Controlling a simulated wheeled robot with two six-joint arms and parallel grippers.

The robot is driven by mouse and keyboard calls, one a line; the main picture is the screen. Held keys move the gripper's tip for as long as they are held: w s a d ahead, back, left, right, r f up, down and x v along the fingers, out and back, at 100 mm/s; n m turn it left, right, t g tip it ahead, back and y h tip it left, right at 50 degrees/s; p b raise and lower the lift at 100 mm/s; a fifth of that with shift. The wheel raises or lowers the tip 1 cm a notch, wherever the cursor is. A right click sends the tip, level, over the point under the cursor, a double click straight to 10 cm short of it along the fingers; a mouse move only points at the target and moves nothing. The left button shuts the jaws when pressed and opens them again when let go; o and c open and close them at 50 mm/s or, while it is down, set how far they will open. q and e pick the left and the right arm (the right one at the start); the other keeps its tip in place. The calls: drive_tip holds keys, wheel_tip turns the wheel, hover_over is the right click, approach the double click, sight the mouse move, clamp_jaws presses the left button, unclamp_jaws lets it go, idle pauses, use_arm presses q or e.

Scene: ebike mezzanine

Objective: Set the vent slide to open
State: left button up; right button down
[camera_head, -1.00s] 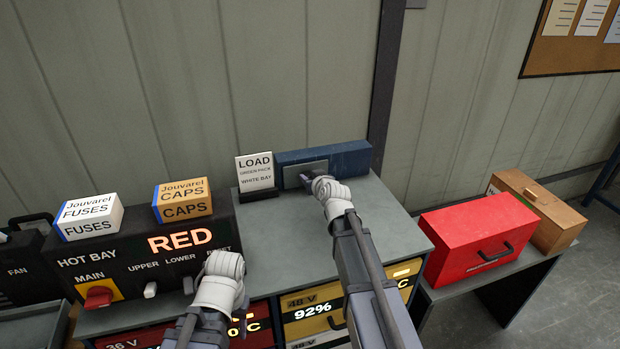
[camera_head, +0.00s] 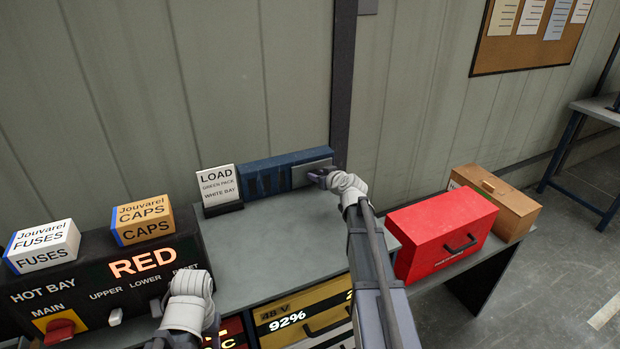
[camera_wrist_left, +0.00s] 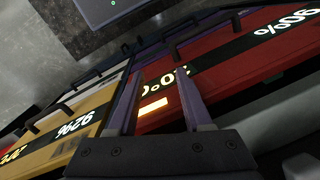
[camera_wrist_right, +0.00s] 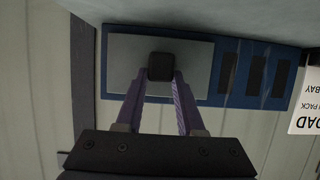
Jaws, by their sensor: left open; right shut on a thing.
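The vent is a long blue panel (camera_head: 262,178) against the wall at the back of the grey cabinet top. Its grey slide plate (camera_head: 303,176) sits at the panel's right end, and several dark slots stand uncovered to its left. In the right wrist view the plate (camera_wrist_right: 195,62) carries a dark square knob (camera_wrist_right: 161,66). My right gripper (camera_head: 318,177) is shut on this knob, with a finger on each side of it (camera_wrist_right: 159,80). My left gripper (camera_head: 158,306) is open and empty in front of the black control box; it also shows in the left wrist view (camera_wrist_left: 157,72), above the battery drawers.
A LOAD sign (camera_head: 219,186) stands just left of the vent. A black control box (camera_head: 100,275) with FUSES (camera_head: 42,247) and CAPS (camera_head: 143,221) cartons is at left. A red case (camera_head: 440,235) and a brown box (camera_head: 497,203) stand at right. The cabinet top (camera_head: 275,250) is clear.

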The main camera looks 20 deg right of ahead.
drive_tip(key=shift+d, duration=0.25)
drive_tip(key=c, duration=0.5)
unclamp_jaws()
drive_tip(key=p+v, duration=0.3)
drive_tip(key=v, duration=0.4)
drive_tip(key=shift+s+r, duration=0.15)
drive_tip(key=shift+s, duration=0.2)
